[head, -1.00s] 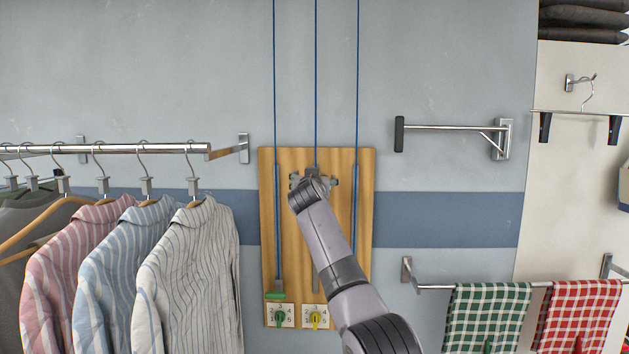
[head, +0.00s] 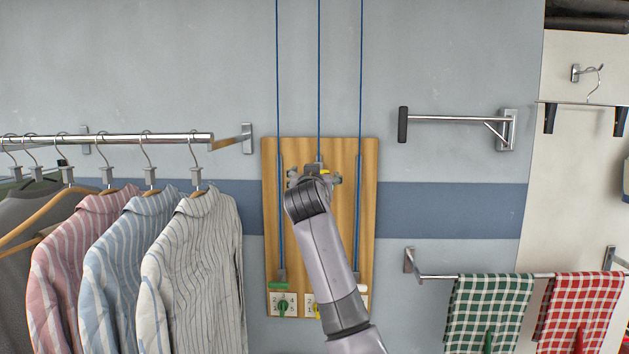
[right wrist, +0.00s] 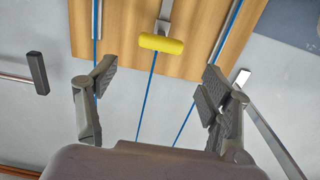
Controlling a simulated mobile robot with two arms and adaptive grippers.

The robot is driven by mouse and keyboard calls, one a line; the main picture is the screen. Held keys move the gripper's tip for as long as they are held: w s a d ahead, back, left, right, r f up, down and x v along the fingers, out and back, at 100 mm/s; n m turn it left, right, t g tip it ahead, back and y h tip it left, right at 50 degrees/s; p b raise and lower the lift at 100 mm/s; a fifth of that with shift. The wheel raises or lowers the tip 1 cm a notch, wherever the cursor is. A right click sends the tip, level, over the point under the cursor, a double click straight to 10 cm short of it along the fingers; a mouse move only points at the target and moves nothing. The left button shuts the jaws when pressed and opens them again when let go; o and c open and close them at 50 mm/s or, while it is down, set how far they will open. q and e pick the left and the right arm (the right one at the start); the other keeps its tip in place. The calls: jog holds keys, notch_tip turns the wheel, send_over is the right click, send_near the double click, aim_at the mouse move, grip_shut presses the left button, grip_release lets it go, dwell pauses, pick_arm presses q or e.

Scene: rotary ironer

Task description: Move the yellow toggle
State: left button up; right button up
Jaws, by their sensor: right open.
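The yellow toggle (right wrist: 162,44) is a short yellow bar on a grey metal stem in front of a wooden board. It sits beyond the fingertips of my right gripper (right wrist: 158,88), roughly between them across the picture and apart from both. The gripper is open and empty. In the head view my right gripper (head: 314,182) is in front of the board's middle track, and only a sliver of the yellow toggle (head: 324,172) shows behind it. My left gripper is not in view.
The wooden board (head: 342,150) carries blue cords and side tracks. A green toggle (head: 279,286) hangs low on the left track, above a numbered green dial (head: 282,306). Striped shirts (head: 195,270) hang at left. A wall bar (head: 455,120) and checked towels (head: 490,305) are at right.

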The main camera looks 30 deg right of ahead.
jog(key=v, duration=0.3)
dwell(0.5)
